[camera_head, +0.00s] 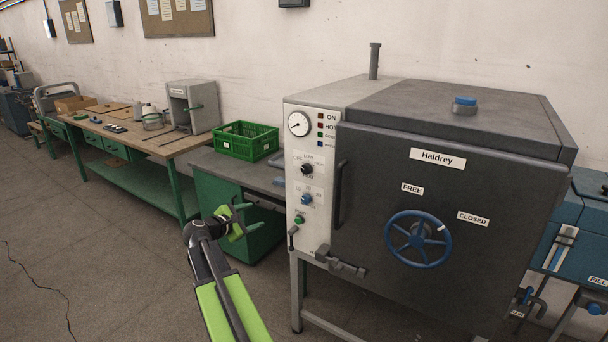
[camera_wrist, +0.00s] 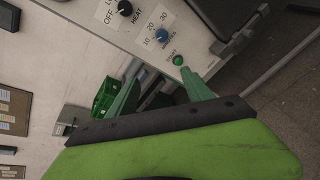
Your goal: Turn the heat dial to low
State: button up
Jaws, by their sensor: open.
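The heat dial (camera_head: 307,169) is a black knob on the white control panel of the grey Haldrey machine. It also shows at the top edge of the wrist view (camera_wrist: 124,7), partly cut off, with the word HEAT beside it. Its pointer is too small to read. A blue numbered minutes dial (camera_head: 306,200) is below it, and a green start button (camera_head: 299,220) below that. My gripper (camera_head: 249,215) is open and empty, left of the panel and lower than the heat dial. In the wrist view its two green fingers (camera_wrist: 160,85) are spread, apart from the panel.
The machine's dark door (camera_head: 450,190) has a blue handwheel (camera_head: 418,239) and a black upright handle (camera_head: 341,192) close to the panel. A green crate (camera_head: 246,140) stands on the bench behind my gripper. Floor is clear at the left.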

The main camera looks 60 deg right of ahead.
aim_at(305, 169)
jog(key=s+d+r+n+h, duration=0.4)
jog(key=d+r, duration=0.3)
jog(key=d, duration=0.4)
jog(key=shift+n, duration=0.6)
jog(key=d, duration=1.7)
jog(key=shift+w+f, duration=0.1)
jog(key=shift+w, duration=0.2)
jog(key=shift+a, duration=0.1)
